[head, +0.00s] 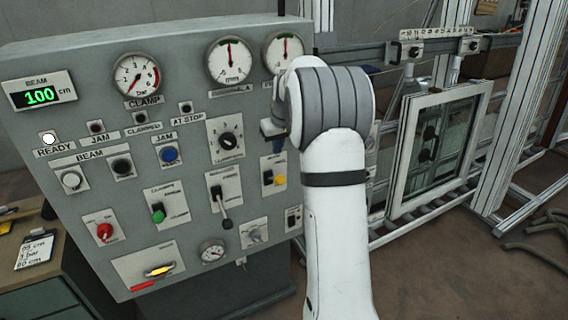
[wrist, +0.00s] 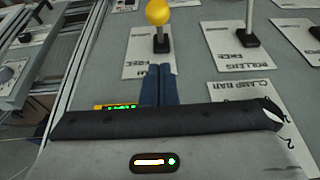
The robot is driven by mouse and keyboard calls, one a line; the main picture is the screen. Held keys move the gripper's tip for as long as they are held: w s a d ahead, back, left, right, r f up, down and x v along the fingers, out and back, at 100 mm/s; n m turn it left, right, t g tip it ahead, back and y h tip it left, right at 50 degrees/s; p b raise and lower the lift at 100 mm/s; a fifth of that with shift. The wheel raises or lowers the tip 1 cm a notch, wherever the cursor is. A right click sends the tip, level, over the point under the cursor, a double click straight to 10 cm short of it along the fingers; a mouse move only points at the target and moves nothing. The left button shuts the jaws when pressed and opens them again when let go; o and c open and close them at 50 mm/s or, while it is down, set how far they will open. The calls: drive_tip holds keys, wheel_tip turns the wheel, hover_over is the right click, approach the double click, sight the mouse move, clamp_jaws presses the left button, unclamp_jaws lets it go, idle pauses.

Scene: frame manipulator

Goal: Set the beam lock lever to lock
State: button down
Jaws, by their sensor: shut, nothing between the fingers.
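The beam lock lever has a yellow ball knob (head: 279,180) on a small black base, on a white plate at the right part of the grey panel in the head view. In the wrist view its yellow ball (wrist: 159,12) is at the top, with its stem running down to the black base. Lettering on the plate, partly covered, seems to read FREE. My gripper (wrist: 165,70) has its blue fingers together and empty, with the tips just below the lever base in the picture. Whether they touch the plate is unclear. In the head view my gripper (head: 272,130) is partly hidden by my wrist.
A lever with a pale stem (wrist: 249,18) stands to the right on a plate marked rollers. A clamp bar plate (wrist: 250,95) lies below it. The head view shows the panel (head: 190,210) with gauges, buttons and switches. A framed window (head: 440,150) stands at right.

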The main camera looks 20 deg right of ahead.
sight(278, 175)
drive_tip(key=x, duration=0.3)
drive_tip(key=shift+w+f+p, duration=0.1)
drive_tip(key=shift+f+p, duration=0.2)
drive_tip(key=shift+p, duration=0.1)
drive_tip(key=shift+s+f+p, duration=0.2)
drive_tip(key=shift+s+f, duration=0.1)
drive_tip(key=shift+f, duration=0.3)
drive_tip(key=shift+s+f+p, duration=0.15)
drive_tip(key=shift+s+f, duration=0.15)
drive_tip(key=shift+f, duration=0.25)
drive_tip(key=shift+s+f, duration=0.35)
drive_tip(key=shift+f, duration=0.35)
